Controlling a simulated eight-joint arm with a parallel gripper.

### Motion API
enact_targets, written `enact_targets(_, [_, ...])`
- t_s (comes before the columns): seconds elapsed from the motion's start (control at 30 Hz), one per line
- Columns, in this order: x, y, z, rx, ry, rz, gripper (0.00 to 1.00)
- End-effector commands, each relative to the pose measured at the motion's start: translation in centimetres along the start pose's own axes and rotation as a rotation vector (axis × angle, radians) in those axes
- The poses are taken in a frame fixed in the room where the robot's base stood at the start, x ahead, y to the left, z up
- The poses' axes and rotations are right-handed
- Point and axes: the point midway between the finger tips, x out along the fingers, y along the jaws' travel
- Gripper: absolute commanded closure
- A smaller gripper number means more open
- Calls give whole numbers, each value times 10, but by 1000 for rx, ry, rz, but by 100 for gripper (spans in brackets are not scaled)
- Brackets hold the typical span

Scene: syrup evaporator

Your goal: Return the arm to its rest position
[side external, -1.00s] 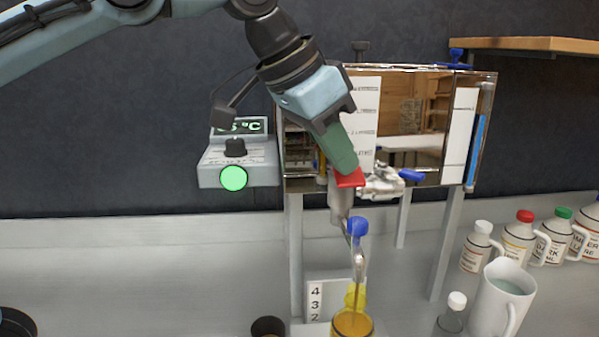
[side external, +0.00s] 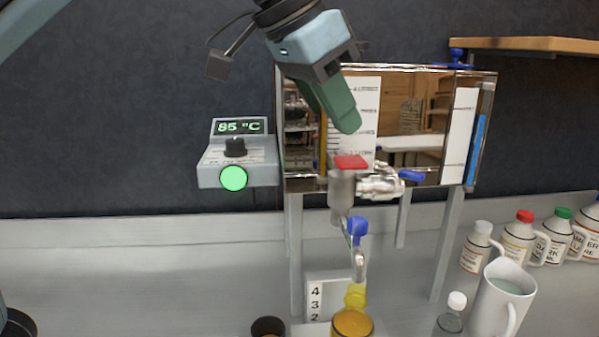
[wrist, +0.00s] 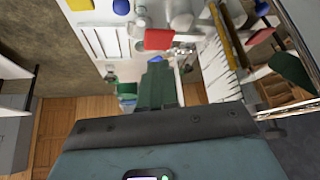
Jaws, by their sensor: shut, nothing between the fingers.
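My gripper (side external: 346,124) hangs in front of the shiny metal evaporator tank (side external: 400,75), above the red valve handle (side external: 350,162). Its green fingers are shut and hold nothing. They point down and right, apart from the handle. In the wrist view the closed fingers (wrist: 157,75) show in the centre, with the red handle (wrist: 158,39) beyond them. My upper arm runs out of the top of the side view, so most of it is hidden.
A control box (side external: 238,163) with a lit green button reads 85 °C, left of the tank. A jar of amber liquid (side external: 352,324) stands below the spout. A white mug (side external: 502,300) and several bottles (side external: 518,240) stand at right. A wooden shelf (side external: 540,44) is upper right.

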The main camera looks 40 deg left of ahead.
Motion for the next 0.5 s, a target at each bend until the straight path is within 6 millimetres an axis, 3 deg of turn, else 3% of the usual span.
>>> enact_targets(0.27, [7,16,9,33,65,22,100])
enact_targets(0.5, [22,35,36,70,150,50,100])
